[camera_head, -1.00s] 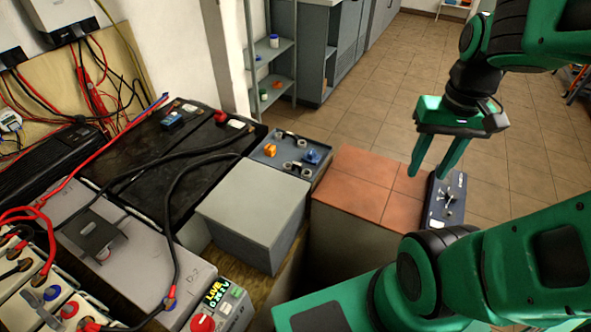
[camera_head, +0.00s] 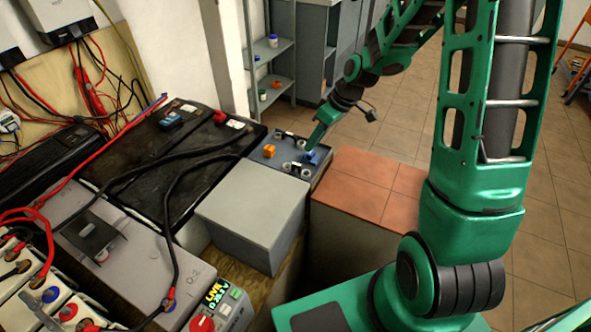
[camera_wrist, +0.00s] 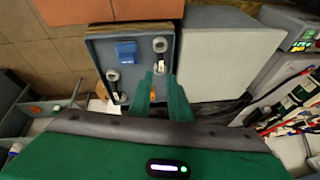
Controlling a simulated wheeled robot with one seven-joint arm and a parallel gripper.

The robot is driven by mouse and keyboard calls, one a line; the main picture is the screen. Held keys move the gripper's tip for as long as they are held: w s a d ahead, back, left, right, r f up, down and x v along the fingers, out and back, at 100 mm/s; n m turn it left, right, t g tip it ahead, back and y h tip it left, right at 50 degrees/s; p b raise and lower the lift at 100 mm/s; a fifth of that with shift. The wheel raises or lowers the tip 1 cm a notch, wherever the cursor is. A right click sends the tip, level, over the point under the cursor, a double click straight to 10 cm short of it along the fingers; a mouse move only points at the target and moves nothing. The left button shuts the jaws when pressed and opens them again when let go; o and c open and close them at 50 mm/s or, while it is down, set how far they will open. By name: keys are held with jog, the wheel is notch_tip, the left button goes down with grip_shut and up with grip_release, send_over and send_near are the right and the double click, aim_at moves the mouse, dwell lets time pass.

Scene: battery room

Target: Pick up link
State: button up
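A shallow blue-grey tray (camera_head: 265,155) stands at the back of the bench, and it also shows in the wrist view (camera_wrist: 95,45). In it lie two small links with ring ends, one on the left (camera_wrist: 113,86) and one on the right (camera_wrist: 160,58) in the wrist view. A blue block (camera_wrist: 126,52) and an orange piece (camera_wrist: 153,96) are in the same tray. My gripper (camera_wrist: 160,85) is open and empty, its two green fingers pointing at the tray near the right link. In the head view my gripper (camera_head: 315,140) is at the tray's far right side, partly hidden.
A grey box (camera_head: 250,205) stands directly in front of the tray. A red-tiled block (camera_head: 365,180) is to the right. Black batteries (camera_head: 150,165) with cables lie to the left. A shelf (camera_head: 270,70) stands behind; open floor lies beyond.

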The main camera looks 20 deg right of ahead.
jog(key=shift+w+x, duration=0.15)
jog(key=shift+x, duration=2.75)
jog(key=shift+w+x, duration=0.1)
jog(key=shift+x, duration=2.8)
jog(key=shift+a+r, duration=0.15)
jog(key=shift+a, duration=0.05)
grip_shut()
